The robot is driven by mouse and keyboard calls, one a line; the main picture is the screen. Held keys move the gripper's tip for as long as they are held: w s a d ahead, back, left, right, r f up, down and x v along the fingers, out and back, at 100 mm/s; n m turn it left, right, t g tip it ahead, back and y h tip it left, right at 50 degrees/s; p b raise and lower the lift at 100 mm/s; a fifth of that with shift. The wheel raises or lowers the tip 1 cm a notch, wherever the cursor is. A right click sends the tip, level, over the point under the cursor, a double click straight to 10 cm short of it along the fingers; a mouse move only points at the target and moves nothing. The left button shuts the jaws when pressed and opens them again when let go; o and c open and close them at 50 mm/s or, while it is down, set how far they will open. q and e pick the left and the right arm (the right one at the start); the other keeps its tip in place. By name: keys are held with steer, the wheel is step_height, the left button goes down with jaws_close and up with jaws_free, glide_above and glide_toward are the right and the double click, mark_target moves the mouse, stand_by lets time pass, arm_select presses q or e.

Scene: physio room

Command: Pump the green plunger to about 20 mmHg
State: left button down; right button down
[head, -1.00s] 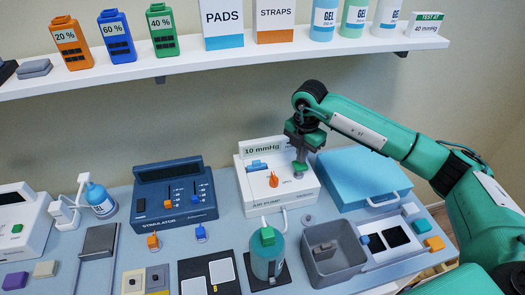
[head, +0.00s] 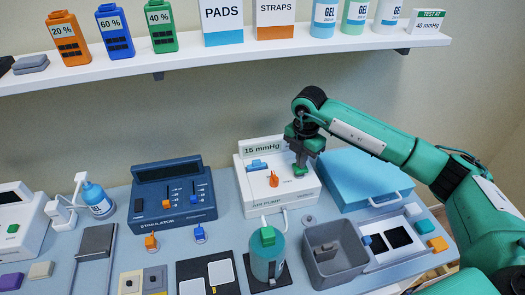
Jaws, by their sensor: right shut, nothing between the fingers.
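The white air pump (head: 258,202) stands on the table, and its display (head: 265,147) reads 15 mmHg. An orange knob (head: 273,179) and a blue part (head: 257,164) sit on its top. The green plunger (head: 300,171) is at the right of the pump's top, low against it and partly hidden by my gripper. My right gripper (head: 300,160) points down directly over the plunger, shut and empty, with its fingertips at or very near the plunger's top. My left gripper is not in view.
A blue case (head: 362,180) lies close to the pump's right. The blue stimulator (head: 172,195) stands to its left. A green-topped bottle (head: 266,258) and a grey bin (head: 334,255) are in front. A shelf (head: 225,60) with bottles and boxes runs above.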

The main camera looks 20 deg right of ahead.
steer(key=shift+f+b, duration=0.5)
steer(key=shift+f, duration=0.4)
steer(key=shift+r, duration=0.2)
steer(key=shift+r+p, duration=1.3)
steer(key=shift+r, duration=0.85)
step_height(320, 180, up, 5)
steer(key=p, duration=0.2)
steer(key=shift+p, duration=0.4)
